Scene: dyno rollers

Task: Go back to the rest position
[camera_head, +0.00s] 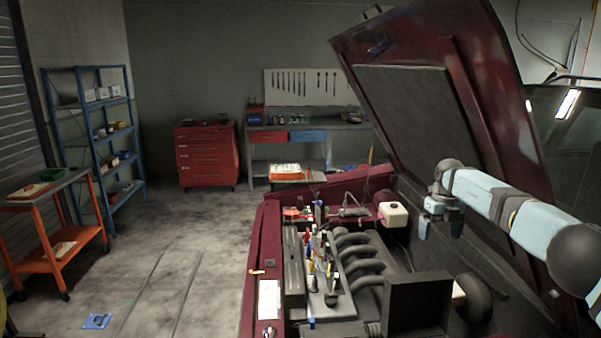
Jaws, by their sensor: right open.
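My right arm comes in from the right edge, pale blue with dark joints. My right gripper (439,226) hangs down at its end, open, with its fingers apart and nothing seen between them. It is over the right side of the car's engine bay, to the right of a white reservoir (393,214) and in front of the raised hood (415,110). My left arm and left gripper are not in view.
Tools stand on the engine (330,275). A dark box (420,300) sits at the bay's front right. An orange cart (60,235), blue shelf (100,140), red cabinet (207,157) and workbench (300,135) stand beyond. The floor (190,260) left of the car is mostly clear.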

